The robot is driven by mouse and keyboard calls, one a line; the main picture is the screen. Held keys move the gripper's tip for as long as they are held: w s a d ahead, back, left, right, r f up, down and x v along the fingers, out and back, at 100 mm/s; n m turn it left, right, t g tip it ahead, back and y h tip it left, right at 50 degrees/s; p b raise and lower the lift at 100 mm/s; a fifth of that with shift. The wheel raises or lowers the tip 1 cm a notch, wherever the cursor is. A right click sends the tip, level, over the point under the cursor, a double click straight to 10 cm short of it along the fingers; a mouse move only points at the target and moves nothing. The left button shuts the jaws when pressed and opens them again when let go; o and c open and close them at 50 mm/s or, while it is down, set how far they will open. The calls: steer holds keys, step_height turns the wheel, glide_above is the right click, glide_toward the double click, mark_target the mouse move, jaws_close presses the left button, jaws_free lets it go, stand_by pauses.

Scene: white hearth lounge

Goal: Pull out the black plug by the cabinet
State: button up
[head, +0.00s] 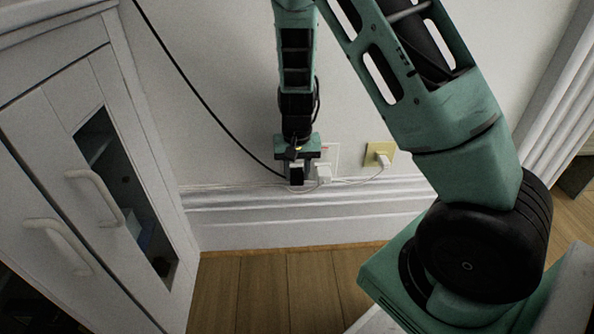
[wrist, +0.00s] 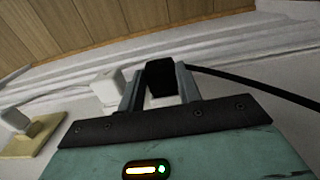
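The black plug (head: 296,175) sits at the wall outlet, low on the wall to the right of the white cabinet (head: 70,150). In the wrist view the plug (wrist: 161,80) lies between the two fingers of my gripper (wrist: 162,82). The fingers press close on both sides of it, with no clear gap at their tips. In the head view my gripper (head: 297,165) points down at the plug from above. The plug's cable runs up the wall to the left. I cannot see any space between plug and outlet.
A white plug (head: 322,174) is close beside my gripper on the right. Another white plug (head: 383,161) sits in a yellowish wall plate (head: 372,150) further right. The baseboard (head: 300,215) runs below. Wooden floor (head: 270,285) in front is clear.

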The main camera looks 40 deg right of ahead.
steer(key=shift+s+a, duration=0.1)
steer(key=shift+s, duration=0.05)
stand_by(0.3)
steer(key=shift+s+a, duration=0.6)
steer(key=shift+s, duration=0.3)
steer(key=shift+s+a, duration=0.55)
steer(key=shift+s, duration=0.3)
